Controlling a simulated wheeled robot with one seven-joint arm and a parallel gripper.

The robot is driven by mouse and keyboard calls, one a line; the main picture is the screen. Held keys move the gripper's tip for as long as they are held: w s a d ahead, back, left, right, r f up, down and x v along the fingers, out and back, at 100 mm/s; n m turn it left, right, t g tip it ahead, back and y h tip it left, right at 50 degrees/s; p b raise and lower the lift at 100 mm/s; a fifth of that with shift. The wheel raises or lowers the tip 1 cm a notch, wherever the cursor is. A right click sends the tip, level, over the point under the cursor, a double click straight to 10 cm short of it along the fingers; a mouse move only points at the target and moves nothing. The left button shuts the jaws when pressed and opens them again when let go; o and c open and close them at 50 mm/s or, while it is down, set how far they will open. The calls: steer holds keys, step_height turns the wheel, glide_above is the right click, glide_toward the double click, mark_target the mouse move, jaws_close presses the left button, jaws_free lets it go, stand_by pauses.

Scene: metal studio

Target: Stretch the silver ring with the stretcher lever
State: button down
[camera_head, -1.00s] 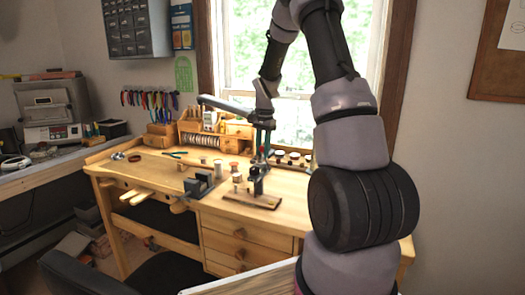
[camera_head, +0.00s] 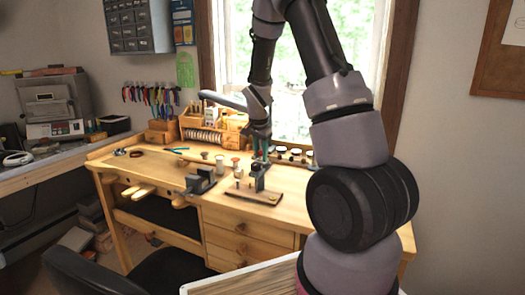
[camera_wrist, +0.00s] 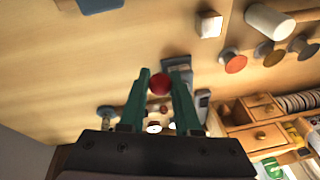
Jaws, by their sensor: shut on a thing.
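The ring stretcher (camera_head: 259,181) stands upright on a wooden base on the workbench, partly hidden at its top by my gripper (camera_head: 261,150). In the wrist view my gripper (camera_wrist: 161,70) has two green fingers closed on the red ball knob (camera_wrist: 159,85) of the stretcher lever. The knob sits between the fingers near their tips. Parts of the stretcher (camera_wrist: 178,66) show beyond the fingers. I cannot make out the silver ring for sure in either view.
A dark metal block (camera_head: 199,181) stands on the bench left of the stretcher. Small pots (camera_wrist: 266,20) and wooden organiser drawers (camera_wrist: 257,138) lie to the right in the wrist view. A black chair (camera_head: 105,275) is in front of the bench.

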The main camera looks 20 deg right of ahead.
steer(key=f, duration=0.1)
steer(key=s+a+f, duration=0.1)
steer(key=f, duration=0.1)
steer(key=s+a+f, duration=0.1)
steer(key=shift+f, duration=0.4)
steer(key=shift+s+a+f, duration=0.1)
steer(key=shift+s+f, duration=0.1)
steer(key=shift+f, duration=0.85)
steer(key=c, duration=0.6)
jaws_free()
steer(key=shift+w, duration=0.1)
